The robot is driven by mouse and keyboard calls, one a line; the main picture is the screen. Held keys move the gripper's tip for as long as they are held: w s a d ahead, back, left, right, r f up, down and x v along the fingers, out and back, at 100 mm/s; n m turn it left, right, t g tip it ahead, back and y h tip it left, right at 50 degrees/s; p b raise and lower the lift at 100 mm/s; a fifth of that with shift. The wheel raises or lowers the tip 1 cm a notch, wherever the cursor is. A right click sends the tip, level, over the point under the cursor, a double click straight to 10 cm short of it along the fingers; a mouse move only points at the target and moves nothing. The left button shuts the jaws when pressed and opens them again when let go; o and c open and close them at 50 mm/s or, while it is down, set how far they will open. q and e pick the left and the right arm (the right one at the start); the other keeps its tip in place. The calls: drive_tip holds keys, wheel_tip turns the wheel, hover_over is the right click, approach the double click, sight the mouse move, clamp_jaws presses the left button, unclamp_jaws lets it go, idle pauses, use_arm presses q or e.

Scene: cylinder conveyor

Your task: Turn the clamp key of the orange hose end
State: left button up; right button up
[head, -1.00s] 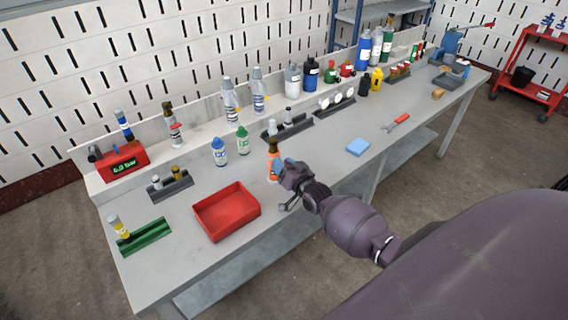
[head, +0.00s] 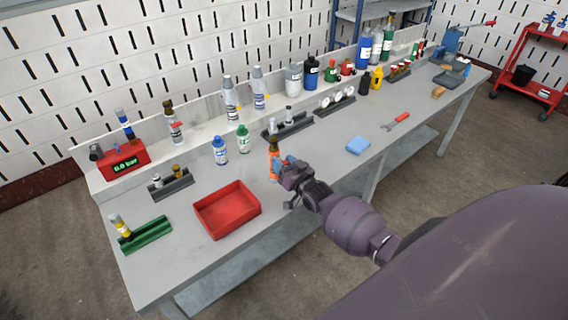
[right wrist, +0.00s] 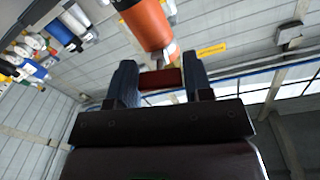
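The orange hose end (head: 273,165) stands upright on the bench with a dark brass-coloured top. In the right wrist view the orange body (right wrist: 147,24) comes in from the top, tilted. A red clamp key (right wrist: 160,79) lies between the fingers of my right gripper (right wrist: 161,82) and spans the gap between them. In the head view the right gripper (head: 283,164) is at the right side of the orange hose end, low over the bench. The fingers seem to touch the key on both sides. My left gripper is not in view.
Blue and green-labelled bottles (head: 220,151) stand behind. A red box with a green display (head: 124,162) is at the back left. The front right bench is mostly clear.

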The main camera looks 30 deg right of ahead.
drive_tip(key=o, duration=0.3)
drive_tip(key=shift+o, duration=0.2)
drive_tip(key=s, duration=1)
drive_tip(key=shift+s, duration=0.4)
drive_tip(key=shift+d, duration=0.1)
drive_tip(key=s+a+f+n+g, duration=0.2)
drive_tip(key=s+a, duration=0.3)
drive_tip(key=s, duration=0.4)
drive_tip(key=s+a+f+n+g, duration=0.1)
drive_tip(key=s+a+g, duration=0.3)
drive_tip(key=s, duration=0.5)
drive_tip(key=shift+s+a+f+n+h, duration=0.3)
drive_tip(key=shift+a+f+n, duration=0.1)
drive_tip(key=shift+a+f, duration=0.4)
